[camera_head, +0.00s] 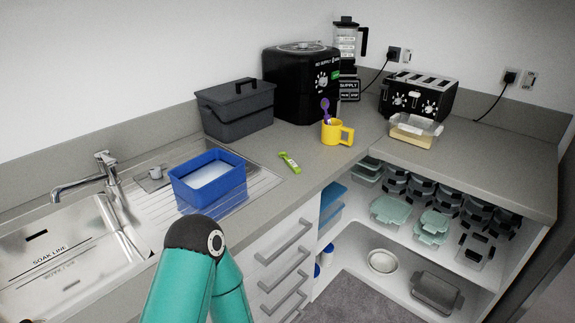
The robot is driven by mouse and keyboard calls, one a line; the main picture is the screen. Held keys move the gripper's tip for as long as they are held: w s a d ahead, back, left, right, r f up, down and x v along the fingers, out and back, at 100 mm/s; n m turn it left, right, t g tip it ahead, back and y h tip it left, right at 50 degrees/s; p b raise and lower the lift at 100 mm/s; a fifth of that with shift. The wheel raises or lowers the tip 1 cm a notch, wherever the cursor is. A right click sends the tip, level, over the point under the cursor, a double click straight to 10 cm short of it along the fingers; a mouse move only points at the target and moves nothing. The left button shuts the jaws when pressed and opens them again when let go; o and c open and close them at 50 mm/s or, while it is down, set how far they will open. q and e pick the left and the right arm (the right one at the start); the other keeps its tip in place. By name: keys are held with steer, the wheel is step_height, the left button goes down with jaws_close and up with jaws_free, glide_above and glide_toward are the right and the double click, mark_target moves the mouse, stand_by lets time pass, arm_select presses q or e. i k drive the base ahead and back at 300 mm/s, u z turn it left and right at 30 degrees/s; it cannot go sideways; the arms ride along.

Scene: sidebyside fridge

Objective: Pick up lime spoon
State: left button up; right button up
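A small slim lime-green item (290,162), which I take for the lime spoon, lies on the grey counter between the blue tub and the yellow mug. It is too small to make out its exact shape. One teal arm of mine rises from the bottom of the view, with its dark joint in front of the counter edge. Neither of my grippers is in view. Nothing touches the lime item.
A blue tub (207,180) stands on the drainboard by the sink (70,262). A yellow mug (336,132) holding a purple utensil (325,108) stands behind the lime item. A dark grey box (236,108), black appliance (301,84) and toaster (420,95) line the back. Open shelves are below right.

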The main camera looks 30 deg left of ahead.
mark_target(296, 169)
steer(key=i, duration=1)
